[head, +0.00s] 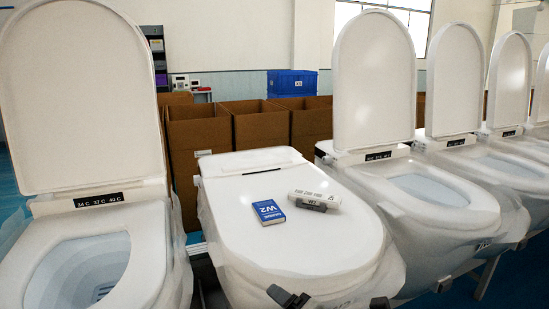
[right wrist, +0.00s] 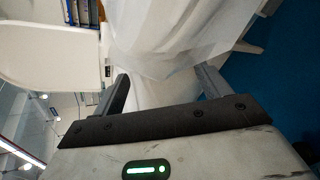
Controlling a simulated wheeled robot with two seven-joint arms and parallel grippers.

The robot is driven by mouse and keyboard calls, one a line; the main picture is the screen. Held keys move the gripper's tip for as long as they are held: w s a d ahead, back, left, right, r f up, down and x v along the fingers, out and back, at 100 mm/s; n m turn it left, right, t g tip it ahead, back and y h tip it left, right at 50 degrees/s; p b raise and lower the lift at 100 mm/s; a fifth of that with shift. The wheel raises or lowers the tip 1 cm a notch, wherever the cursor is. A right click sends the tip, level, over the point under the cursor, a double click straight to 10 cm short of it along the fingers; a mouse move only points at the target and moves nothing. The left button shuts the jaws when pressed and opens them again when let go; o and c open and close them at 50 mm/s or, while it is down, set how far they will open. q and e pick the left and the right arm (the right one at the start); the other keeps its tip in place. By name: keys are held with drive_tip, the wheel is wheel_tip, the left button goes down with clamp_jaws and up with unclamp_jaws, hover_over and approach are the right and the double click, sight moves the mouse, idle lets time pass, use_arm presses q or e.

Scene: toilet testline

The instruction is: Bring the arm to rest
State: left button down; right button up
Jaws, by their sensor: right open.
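My right gripper (right wrist: 160,72) is open, with its two grey fingers wide apart and nothing between them in the right wrist view. Beyond the fingers is a toilet wrapped in thin white plastic (right wrist: 165,35); the picture is turned sideways. Dark gripper parts (head: 288,297) show at the bottom edge of the head view, in front of the closed toilet. Another small dark tip (head: 380,303) shows to their right. Which arm each part belongs to is unclear, and the arms are mostly out of frame.
The middle toilet's closed lid (head: 300,240) bears a blue W2 box (head: 269,211) and a white device (head: 314,198). Toilets with raised lids stand left (head: 75,95) and right (head: 374,80). Cardboard boxes (head: 200,130) and a blue crate (head: 292,83) are behind. Blue floor (right wrist: 285,80) is clear.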

drive_tip(key=s+d+f+m+h, duration=0.1)
drive_tip(key=s+d+f+m, duration=0.3)
drive_tip(key=f+m, duration=0.4)
drive_tip(key=s+d+f+m+g+h, duration=0.1)
drive_tip(key=s+d+f+m, duration=0.3)
drive_tip(key=f+m, duration=0.3)
drive_tip(key=s+d+f+m+h, duration=0.1)
drive_tip(key=s+d+f+m, duration=0.3)
drive_tip(key=m, duration=0.7)
wheel_tip(320, 180, down, 5)
drive_tip(key=shift+s+d+r+h, duration=0.2)
drive_tip(key=shift+s+h, duration=0.1)
drive_tip(key=shift+s, duration=0.95)
